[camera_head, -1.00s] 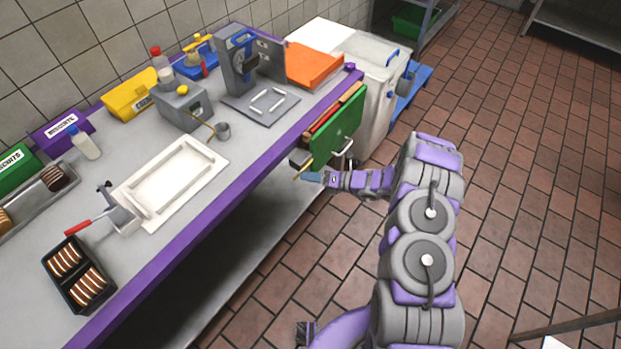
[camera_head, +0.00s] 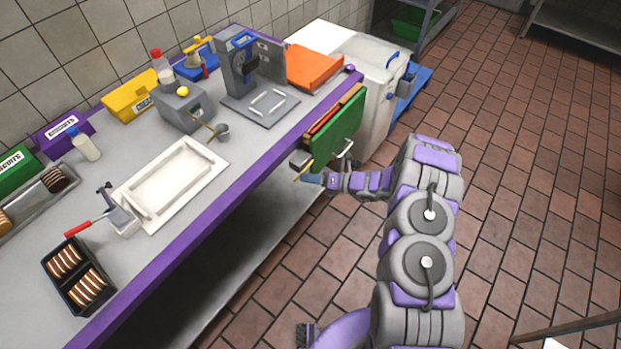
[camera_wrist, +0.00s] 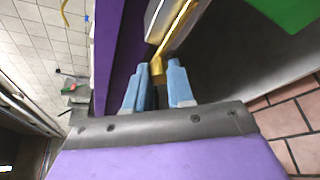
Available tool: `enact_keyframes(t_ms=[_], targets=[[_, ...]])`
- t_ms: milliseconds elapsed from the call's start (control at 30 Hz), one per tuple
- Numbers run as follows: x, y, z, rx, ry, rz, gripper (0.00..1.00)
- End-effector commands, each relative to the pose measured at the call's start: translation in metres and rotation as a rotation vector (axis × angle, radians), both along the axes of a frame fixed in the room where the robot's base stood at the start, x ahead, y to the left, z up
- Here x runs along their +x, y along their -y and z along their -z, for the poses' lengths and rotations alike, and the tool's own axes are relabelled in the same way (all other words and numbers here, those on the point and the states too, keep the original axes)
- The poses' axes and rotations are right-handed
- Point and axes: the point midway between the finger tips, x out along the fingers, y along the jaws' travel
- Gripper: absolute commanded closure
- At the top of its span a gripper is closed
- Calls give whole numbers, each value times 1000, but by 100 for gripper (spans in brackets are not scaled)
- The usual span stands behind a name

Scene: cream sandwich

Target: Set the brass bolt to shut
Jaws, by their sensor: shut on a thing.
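The brass bolt (camera_wrist: 177,32) runs as a shiny bar along the purple counter edge in the wrist view, with a knob (camera_wrist: 157,67) at its near end. In the head view the bolt (camera_head: 302,174) is a small brass piece below the counter edge, by the green panel. My gripper (camera_wrist: 163,72) has its blue fingertips on either side of the knob and is shut on it. In the head view my gripper (camera_head: 313,180) is small at the counter's front, partly hidden by the panel and my wrist.
The green panel (camera_head: 338,130) hangs beside my wrist at the counter front. The purple counter edge (camera_head: 215,210) runs close by. A white bin (camera_head: 372,95) stands beyond the panel. The tiled floor (camera_head: 530,170) to the right is clear.

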Motion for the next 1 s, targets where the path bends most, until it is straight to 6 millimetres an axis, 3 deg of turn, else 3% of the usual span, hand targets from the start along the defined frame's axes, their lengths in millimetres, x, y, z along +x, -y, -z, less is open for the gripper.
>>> enact_keyframes(t_ms=[267, 667, 1000], targets=[[0, 1, 1, -2, -2, 0, 100], [29, 22, 1, -5, 0, 2, 100], [34, 25, 3, -5, -2, 7, 100]])
